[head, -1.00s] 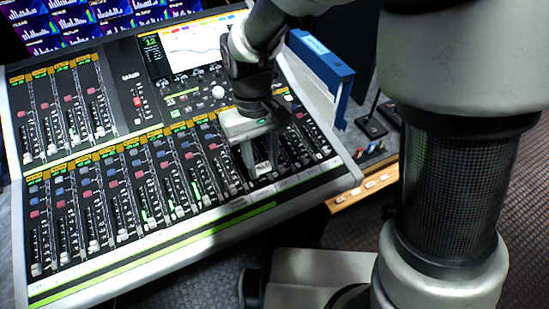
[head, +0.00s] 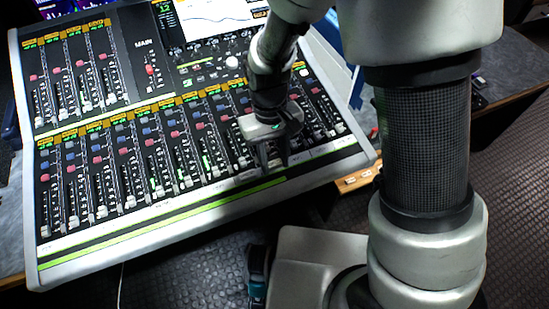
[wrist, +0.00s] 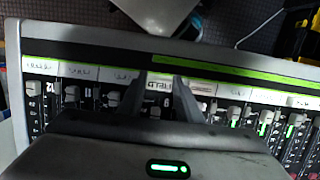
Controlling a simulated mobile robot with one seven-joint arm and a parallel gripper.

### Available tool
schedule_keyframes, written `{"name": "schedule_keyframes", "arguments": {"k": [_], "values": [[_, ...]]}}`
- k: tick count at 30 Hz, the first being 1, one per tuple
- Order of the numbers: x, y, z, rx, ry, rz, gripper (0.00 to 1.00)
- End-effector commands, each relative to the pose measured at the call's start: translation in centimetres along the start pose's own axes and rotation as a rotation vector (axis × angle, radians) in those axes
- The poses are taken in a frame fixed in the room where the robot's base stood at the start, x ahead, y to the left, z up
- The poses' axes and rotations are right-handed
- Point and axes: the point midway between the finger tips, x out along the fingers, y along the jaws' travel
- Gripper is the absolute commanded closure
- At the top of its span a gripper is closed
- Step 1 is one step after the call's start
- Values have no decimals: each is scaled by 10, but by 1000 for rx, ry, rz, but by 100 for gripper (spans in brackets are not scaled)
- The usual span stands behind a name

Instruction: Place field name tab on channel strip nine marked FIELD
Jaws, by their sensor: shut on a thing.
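My gripper (head: 272,165) is over the front edge of the mixing console, right of its middle. In the wrist view its two fingers (wrist: 164,84) are shut on the field name tab (wrist: 160,86), a small white tab with dark lettering that appears upside down. The tab lies between the fingertips, at the row of white channel labels (wrist: 78,73). I cannot tell whether it touches the console surface. The part of channel strip nine under the gripper is hidden, and the tab is not clear in the head view.
The mixing console (head: 60,262) carries rows of faders and coloured buttons behind the label row. A bright green strip (head: 160,221) runs along its front edge. A blue-framed panel (head: 328,32) stands at the right rear. Dark floor lies in front.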

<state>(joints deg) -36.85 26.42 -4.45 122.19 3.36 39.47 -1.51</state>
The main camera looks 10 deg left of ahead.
Motion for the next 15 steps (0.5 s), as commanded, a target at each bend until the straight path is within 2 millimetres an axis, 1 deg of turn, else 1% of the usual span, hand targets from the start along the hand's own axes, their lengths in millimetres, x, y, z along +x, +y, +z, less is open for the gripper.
{"name": "schedule_keyframes", "arguments": {"k": [2, 3, 6, 15], "values": [[3, 0, 0, 0, -1, 0, 89], [2, 0, 0, 0, 0, 0, 65], [2, 0, 0, 0, 0, 0, 49], [0, 0, 0, 0, 0, 0, 49]]}}
